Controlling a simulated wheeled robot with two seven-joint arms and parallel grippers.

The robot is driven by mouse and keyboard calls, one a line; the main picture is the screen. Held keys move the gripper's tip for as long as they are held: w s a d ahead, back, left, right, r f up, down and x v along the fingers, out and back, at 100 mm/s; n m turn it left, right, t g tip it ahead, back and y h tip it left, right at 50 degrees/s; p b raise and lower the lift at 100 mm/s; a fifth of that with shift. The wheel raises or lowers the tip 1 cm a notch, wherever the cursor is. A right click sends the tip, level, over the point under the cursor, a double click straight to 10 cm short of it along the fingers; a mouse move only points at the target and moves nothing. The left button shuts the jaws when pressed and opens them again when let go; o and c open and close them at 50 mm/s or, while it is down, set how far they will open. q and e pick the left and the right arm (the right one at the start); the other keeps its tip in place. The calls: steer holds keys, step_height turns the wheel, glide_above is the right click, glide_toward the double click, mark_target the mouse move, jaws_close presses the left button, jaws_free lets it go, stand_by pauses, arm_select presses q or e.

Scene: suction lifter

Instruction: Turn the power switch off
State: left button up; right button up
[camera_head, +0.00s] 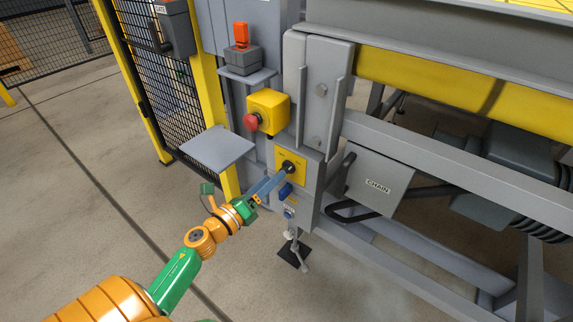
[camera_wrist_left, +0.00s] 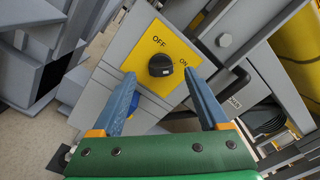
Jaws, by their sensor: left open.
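The power switch is a black rotary knob (camera_wrist_left: 160,65) on a yellow plate (camera_wrist_left: 176,42) marked OFF and ON, on a grey box. A small light mark shows on the knob's right side; its exact setting is hard to tell. In the head view the knob (camera_head: 288,167) sits on the front of the grey machine post. My left gripper (camera_head: 281,175) reaches it from the lower left. In the wrist view its two blue fingers (camera_wrist_left: 160,76) are open, one each side of the knob, with gaps between; whether they overlap it in depth is unclear. My right gripper is out of view.
A red emergency button on a yellow box (camera_head: 268,111) is above the switch. A grey shelf (camera_head: 217,149) juts out left of it. A blue connector (camera_head: 285,190) is just below the knob. A grey CHAIN box (camera_head: 378,180) stands right. Open floor lies left.

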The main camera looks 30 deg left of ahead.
mark_target(286, 170)
arm_select(q)
steer(key=w, duration=0.4)
steer(key=shift+w+d, duration=0.2)
steer(key=shift+d, duration=0.05)
jaws_close()
